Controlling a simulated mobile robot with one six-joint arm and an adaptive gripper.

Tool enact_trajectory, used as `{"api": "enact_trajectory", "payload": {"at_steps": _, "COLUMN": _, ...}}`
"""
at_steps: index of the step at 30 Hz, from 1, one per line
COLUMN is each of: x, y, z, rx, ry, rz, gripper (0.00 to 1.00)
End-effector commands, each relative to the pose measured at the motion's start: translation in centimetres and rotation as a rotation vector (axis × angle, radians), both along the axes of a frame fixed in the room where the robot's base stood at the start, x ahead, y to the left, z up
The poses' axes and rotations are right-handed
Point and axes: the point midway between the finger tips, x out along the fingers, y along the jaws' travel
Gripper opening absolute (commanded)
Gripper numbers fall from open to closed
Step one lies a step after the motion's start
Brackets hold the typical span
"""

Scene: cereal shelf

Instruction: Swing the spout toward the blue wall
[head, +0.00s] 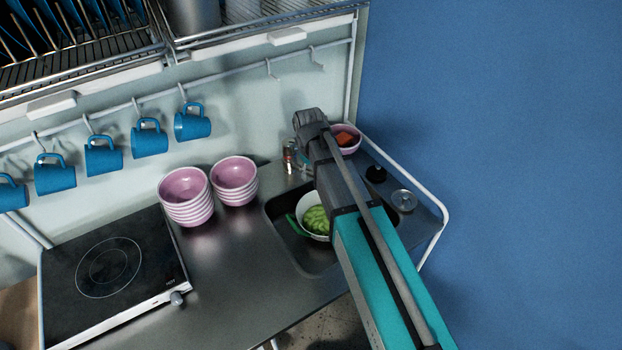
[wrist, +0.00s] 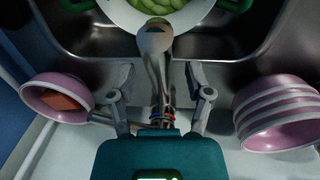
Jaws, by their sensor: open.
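The metal faucet shows in the wrist view, its spout (wrist: 155,65) reaching up the picture over the edge of a white bowl in the sink. Red and blue marks show at its base. My gripper (wrist: 160,108) is open, with one finger on each side of the spout's lower part; I see gaps and no clear contact. In the head view my arm covers most of the faucet; only a small part with red (head: 288,157) shows. The blue wall (head: 490,150) fills the right side there and is a strip at the left in the wrist view (wrist: 10,95).
The sink (head: 280,215) holds the white bowl (head: 307,202) with green handles and green food. A pink bowl (head: 352,143) with orange food stands near the blue wall. Stacked pink bowls (head: 233,175), a cooktop (head: 110,270) and hanging blue mugs (head: 150,138) are left. A rail (head: 443,213) edges the counter.

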Motion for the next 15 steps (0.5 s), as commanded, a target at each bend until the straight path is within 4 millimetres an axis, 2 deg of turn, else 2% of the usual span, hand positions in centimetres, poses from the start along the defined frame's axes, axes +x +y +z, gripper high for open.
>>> {"api": "enact_trajectory", "payload": {"at_steps": 4, "x": 0.03, "y": -0.04, "z": -1.06, "rx": 0.0, "ry": 0.0, "rz": 0.0, "gripper": 0.65}}
{"api": "enact_trajectory", "payload": {"at_steps": 15, "x": 0.05, "y": -0.06, "z": -1.39, "rx": 0.0, "ry": 0.0, "rz": 0.0, "gripper": 0.65}}
